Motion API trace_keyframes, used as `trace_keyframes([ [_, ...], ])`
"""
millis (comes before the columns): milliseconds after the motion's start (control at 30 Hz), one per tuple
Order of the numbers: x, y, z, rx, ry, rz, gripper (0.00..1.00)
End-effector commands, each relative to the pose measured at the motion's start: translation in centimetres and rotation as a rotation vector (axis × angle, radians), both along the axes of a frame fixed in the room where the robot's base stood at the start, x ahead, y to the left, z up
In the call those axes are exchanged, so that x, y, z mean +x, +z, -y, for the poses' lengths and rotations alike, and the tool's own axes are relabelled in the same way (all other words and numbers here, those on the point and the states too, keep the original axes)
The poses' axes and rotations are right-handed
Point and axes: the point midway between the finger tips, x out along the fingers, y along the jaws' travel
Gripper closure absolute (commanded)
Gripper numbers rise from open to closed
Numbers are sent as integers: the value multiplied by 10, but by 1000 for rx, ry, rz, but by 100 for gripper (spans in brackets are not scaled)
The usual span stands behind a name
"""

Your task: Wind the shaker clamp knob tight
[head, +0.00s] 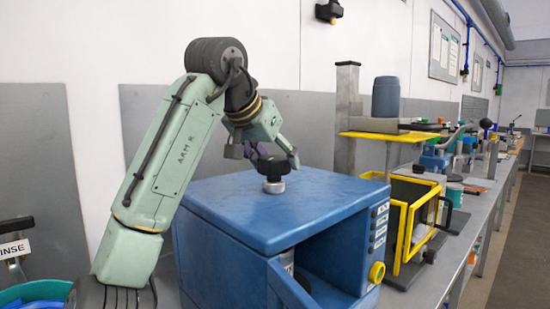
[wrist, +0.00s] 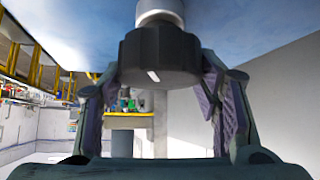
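The clamp knob (head: 271,166) is black and ribbed. It stands on a pale metal collar (head: 274,186) on top of the blue shaker cabinet (head: 230,208). In the wrist view the knob (wrist: 160,57) fills the top centre, with a short white mark on its near face. My gripper (head: 277,163) reaches down over the knob from the upper left, one finger on either side. In the wrist view my gripper's fingers (wrist: 160,85) are spread wide with their tips beside the knob's rim. A gap shows by the right finger in the head view; contact on the other side is unclear.
The cabinet top around the knob is clear. A yellow-framed box (head: 410,225) stands to the right, with a yellow shelf (head: 390,136) and a dark grey container (head: 385,97) behind it. A teal basin (head: 35,292) is at the lower left.

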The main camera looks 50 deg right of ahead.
Motion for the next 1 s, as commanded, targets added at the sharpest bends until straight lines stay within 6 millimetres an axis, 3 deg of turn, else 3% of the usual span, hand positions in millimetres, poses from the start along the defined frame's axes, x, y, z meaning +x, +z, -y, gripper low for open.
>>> trace_keyframes([
  [433, 0, 0, 0, 0, 0, 0, 74],
  [767, -1, 0, 0, -1, 53, 1, 74],
  [1000, -1, 1, 0, -1, 207, 4, 74],
])
